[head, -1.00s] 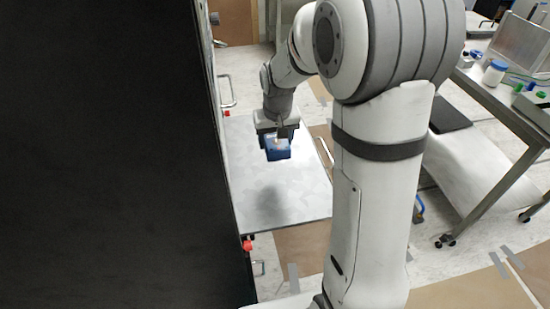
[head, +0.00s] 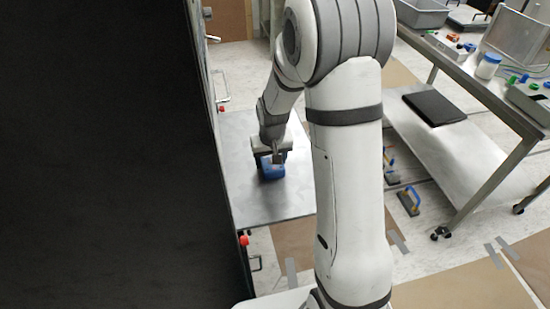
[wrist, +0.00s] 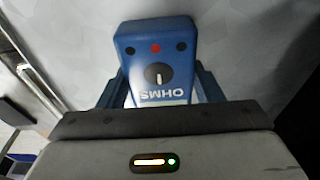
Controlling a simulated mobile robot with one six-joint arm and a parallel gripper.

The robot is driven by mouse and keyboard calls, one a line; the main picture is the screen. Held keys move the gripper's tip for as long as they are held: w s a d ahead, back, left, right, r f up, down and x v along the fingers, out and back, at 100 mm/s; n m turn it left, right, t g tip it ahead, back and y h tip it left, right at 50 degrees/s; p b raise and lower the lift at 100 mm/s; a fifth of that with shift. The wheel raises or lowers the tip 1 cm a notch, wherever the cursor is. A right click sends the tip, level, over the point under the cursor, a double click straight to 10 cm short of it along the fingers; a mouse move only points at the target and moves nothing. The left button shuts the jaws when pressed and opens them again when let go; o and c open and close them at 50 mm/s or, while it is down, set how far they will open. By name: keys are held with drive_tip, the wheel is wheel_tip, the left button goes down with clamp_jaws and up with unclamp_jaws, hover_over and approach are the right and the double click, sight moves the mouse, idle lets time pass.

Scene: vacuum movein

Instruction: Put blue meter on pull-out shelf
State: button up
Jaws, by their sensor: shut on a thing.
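The blue meter (head: 271,169) is in my gripper (head: 270,160), over the grey pull-out shelf (head: 262,207) in the head view. In the wrist view the meter (wrist: 157,58) shows its dial, a red button and the label OHMS. The fingers of my gripper (wrist: 160,92) are on both sides of it, shut on it. The meter looks low, close to the shelf surface; I cannot tell whether it touches. Its lower end is hidden behind the gripper body.
A large black panel (head: 100,150) fills the left. Red knobs (head: 244,240) sit along the shelf's left side. A metal cart (head: 480,110) at the right holds a white jar (head: 488,66) and a grey bin (head: 425,12). The shelf's near part is clear.

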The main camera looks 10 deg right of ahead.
drive_tip(key=shift+f, duration=0.2)
drive_tip(key=o, duration=1.1)
drive_tip(key=shift+o, duration=0.2)
drive_tip(key=shift+r, duration=0.15)
wheel_tip(320, 180, up, 12)
drive_tip(key=s, duration=0.2)
drive_tip(key=s+d+r, duration=0.1)
drive_tip(key=s+r, duration=0.2)
drive_tip(key=s, duration=0.7)
drive_tip(key=s+r, duration=0.3)
drive_tip(key=s, duration=0.7)
drive_tip(key=shift+s+d+t, duration=0.3)
drive_tip(key=shift+d+t, duration=0.1)
